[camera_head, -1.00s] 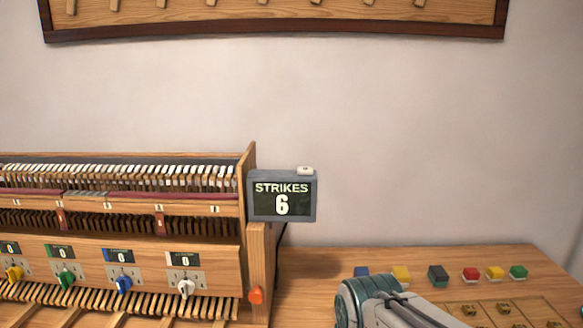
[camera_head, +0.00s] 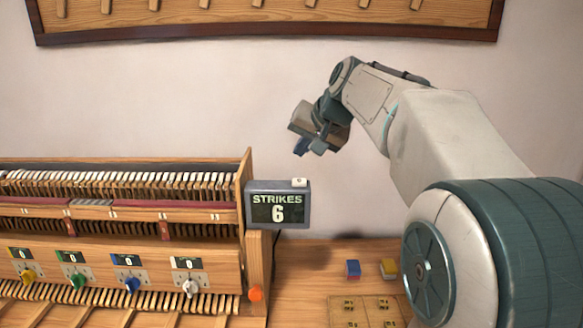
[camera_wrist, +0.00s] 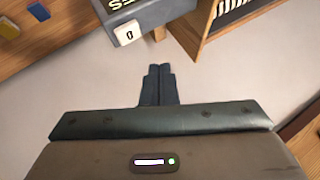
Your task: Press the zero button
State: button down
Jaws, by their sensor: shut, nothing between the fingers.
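The zero button (camera_head: 299,182) is a small white block on top of the grey strikes counter (camera_head: 278,221), near its right end. The counter reads STRIKES 6. In the wrist view the button (camera_wrist: 127,33) shows a dark 0 on its face, ahead and to the left of the fingertips. My gripper (camera_head: 309,147) is above the counter in the head view, its fingers tilted downward and clear of the button. In the wrist view my gripper (camera_wrist: 160,70) has its dark fingers together with nothing between them.
The wooden piano mechanism (camera_head: 120,215) stands left of the counter, with coloured knobs and displays reading 0. An orange knob (camera_head: 255,294) sits at its right end. Blue (camera_head: 353,269) and yellow (camera_head: 389,268) blocks lie on the table. A framed board hangs above.

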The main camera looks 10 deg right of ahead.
aim_at(302, 183)
jog(key=w+r, duration=0.2)
jog(key=r, duration=0.1)
jog(key=shift+w+d+t, duration=0.1)
jog(key=shift+d+t, duration=0.1)
jog(key=shift+t, duration=0.1)
jog(key=shift+f, duration=0.1)
notch_tip(302, 183, down, 8)
jog(key=b, duration=0.7)
jog(key=shift+f, duration=0.25)
dwell(1.5)
jog(key=shift+f+b, duration=0.4)
jog(key=shift+f, duration=0.05)
jog(key=shift+f+b, duration=0.35)
jog(key=shift+f, duration=0.1)
dwell(0.4)
dwell(0.3)
jog(key=shift+r+p, duration=0.7)
jog(key=shift+r, duration=0.15)
